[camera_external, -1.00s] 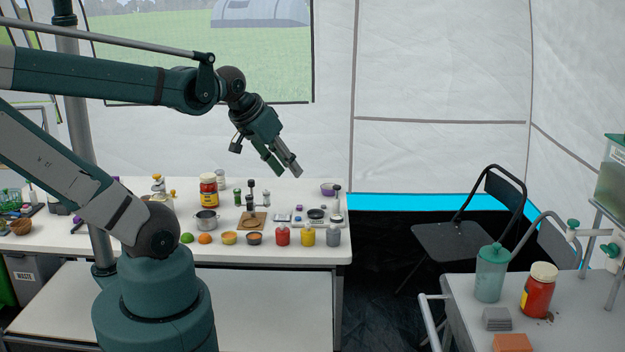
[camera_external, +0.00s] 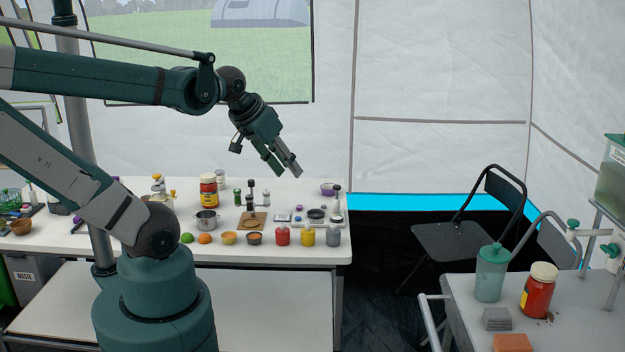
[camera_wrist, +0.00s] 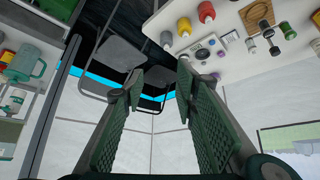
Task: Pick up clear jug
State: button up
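My gripper (camera_external: 285,170) hangs in the air above the back of the long table, pointing down to the right. In the wrist view my gripper (camera_wrist: 161,78) shows two ridged green fingers apart with nothing between them. A see-through teal jug with a handle (camera_wrist: 22,64) shows at the left edge of the wrist view, on the white side surface, well away from my fingers. In the external view a translucent teal-green vessel (camera_external: 491,275) stands on the right-hand table beside a red jar; I cannot tell if it is the same jug.
The long table (camera_external: 285,190) holds several jars, bottles, bowls and a metal pot. A red jar with a cream lid (camera_external: 539,292) stands on the right-hand table. A dark folding chair (camera_external: 448,240) is between the tables. A tank with a tap (camera_external: 616,175) is at far right.

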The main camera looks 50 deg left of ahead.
jog(key=shift+o, duration=0.7)
jog(key=o, duration=0.8)
jog(key=shift+o, duration=0.2)
